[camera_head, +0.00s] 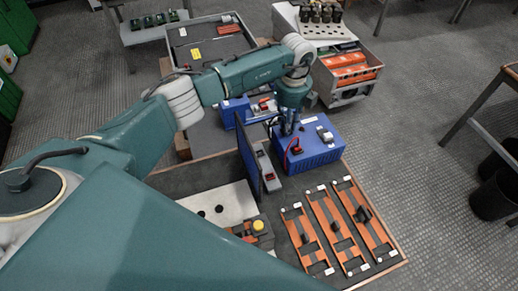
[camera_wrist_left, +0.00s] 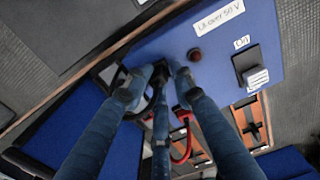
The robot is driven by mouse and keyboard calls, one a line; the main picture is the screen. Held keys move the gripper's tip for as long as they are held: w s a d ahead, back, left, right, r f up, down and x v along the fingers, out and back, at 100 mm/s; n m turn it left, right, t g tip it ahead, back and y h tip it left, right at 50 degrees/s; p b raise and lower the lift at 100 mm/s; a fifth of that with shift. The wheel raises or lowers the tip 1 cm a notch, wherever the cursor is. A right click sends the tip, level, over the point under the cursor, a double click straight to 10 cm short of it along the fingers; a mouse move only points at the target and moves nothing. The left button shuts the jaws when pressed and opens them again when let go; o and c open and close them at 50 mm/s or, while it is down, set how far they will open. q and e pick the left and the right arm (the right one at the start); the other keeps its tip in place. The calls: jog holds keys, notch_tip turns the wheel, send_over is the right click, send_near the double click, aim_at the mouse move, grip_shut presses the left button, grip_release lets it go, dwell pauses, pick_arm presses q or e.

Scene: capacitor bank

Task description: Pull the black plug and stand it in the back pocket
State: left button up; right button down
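I cannot make out which pocket is the back one. My right gripper is not in view.
A dark red knob (camera_wrist_left: 195,54) and a black switch (camera_wrist_left: 250,66) sit on the panel beside the fingers. An upright blue plate (camera_head: 248,158) stands left of the box. Orange racks (camera_head: 335,230) lie in front. A grey tray (camera_head: 180,38) is behind.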

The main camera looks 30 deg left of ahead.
pick_arm(q)
jog(key=shift+s+f, duration=0.25)
jog(key=shift+f, duration=0.4)
jog(key=shift+r, duration=0.1)
jog(key=shift+w+r, duration=0.1)
jog(key=shift+r, duration=0.2)
notch_tip(320, 180, up, 11)
jog(key=shift+w+r, duration=0.15)
jog(key=shift+r, duration=0.3)
